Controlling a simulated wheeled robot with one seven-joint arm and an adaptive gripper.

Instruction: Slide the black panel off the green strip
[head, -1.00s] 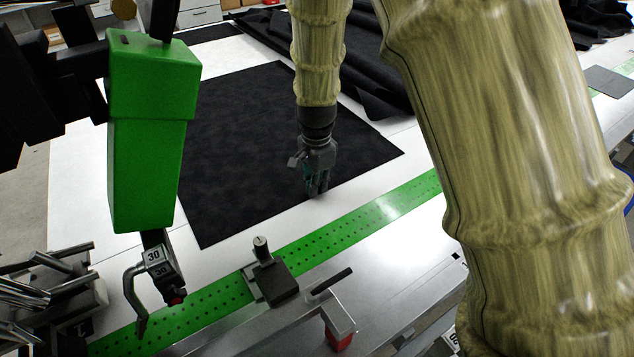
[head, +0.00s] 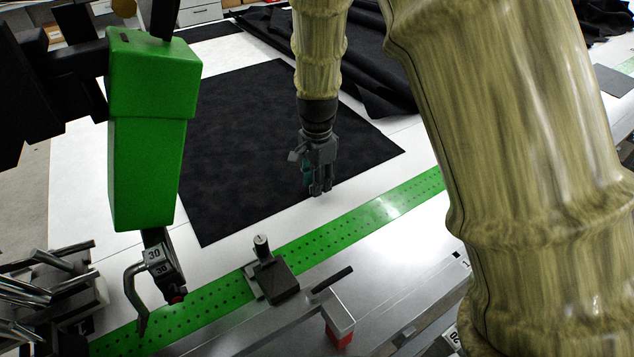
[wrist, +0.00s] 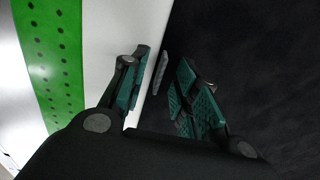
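The black panel (head: 235,150) lies flat on the white table, with a band of bare white between its near edge and the green strip (head: 355,220). The strip is flat and dotted with holes. My gripper (head: 320,191) points down at the panel's near edge. In the wrist view my gripper (wrist: 162,75) is open, with teal pads apart and the edge of the black panel (wrist: 265,60) running between the fingers. The green strip (wrist: 52,55) is off to the left there. Whether the fingertips touch the panel or table, I cannot tell.
A green welder head (head: 150,140) hangs at the left, with a hooked metal part below it. A small dark clamp block (head: 277,280) stands by the strip, near a red-tipped bracket (head: 338,320). Folded black cloth (head: 375,70) lies behind my arm.

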